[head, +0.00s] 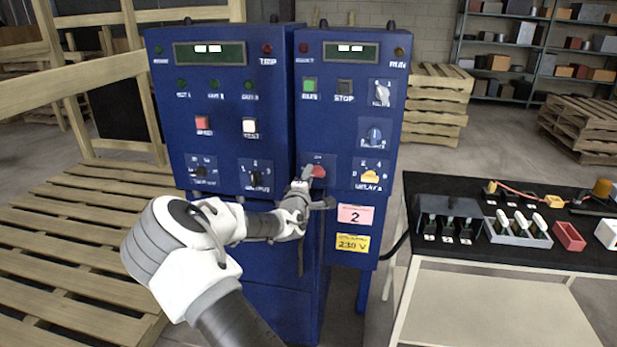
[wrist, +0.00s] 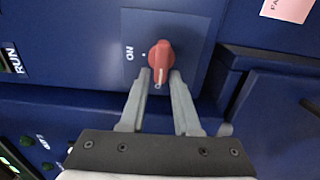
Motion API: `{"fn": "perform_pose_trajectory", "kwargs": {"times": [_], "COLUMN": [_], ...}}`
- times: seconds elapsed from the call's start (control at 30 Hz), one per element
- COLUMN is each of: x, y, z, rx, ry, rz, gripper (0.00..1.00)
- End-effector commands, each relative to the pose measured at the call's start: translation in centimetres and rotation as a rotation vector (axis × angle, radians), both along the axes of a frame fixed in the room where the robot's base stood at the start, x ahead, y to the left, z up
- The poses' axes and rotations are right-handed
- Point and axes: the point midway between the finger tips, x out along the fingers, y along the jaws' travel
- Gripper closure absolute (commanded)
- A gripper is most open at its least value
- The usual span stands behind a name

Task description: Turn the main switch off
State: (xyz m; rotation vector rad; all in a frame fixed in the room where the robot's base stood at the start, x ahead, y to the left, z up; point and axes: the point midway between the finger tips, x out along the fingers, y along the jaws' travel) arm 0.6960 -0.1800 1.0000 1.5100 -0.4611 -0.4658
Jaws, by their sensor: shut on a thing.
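The main switch is a red rotary knob (head: 318,171) low on the front of the right-hand blue cabinet. In the wrist view the red knob (wrist: 161,55) sits on a blue plate with the label ON to its left. A pale pointer line on the knob points down in that view, towards my gripper. My gripper (wrist: 161,77) has its two grey fingers on either side of the knob's lower part and is shut on it. In the head view my gripper (head: 307,183) reaches the knob from the left and partly hides its plate.
The right cabinet (head: 345,130) also carries RUN and STOP buttons and several other knobs, including a yellow one (head: 371,175). A black-topped table (head: 480,262) with trays stands at the right. Wooden pallets (head: 75,225) lie at the left.

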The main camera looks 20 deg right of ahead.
Motion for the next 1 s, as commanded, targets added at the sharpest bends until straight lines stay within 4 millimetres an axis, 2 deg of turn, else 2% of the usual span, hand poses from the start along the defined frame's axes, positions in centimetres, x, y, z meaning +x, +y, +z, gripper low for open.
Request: {"fn": "perform_pose_trajectory", "kwargs": {"times": [0.4, 0.43, 0.5, 0.83, 1.0], "x": [-0.3, -0.3, -0.2, -0.3, -1.9], "y": [-0.3, -0.3, -0.3, 0.1, 1.2], "z": [-0.3, -0.3, -0.3, -0.1, -0.1], "rx": [-0.002, -0.002, -0.002, -0.003, -0.003], "ry": [0.010, 0.010, 0.008, 0.004, 0.006], "rz": [-0.008, -0.008, -0.007, -0.003, -0.002], "gripper": [1.00, 0.64, 0.51, 0.51, 0.51]}}
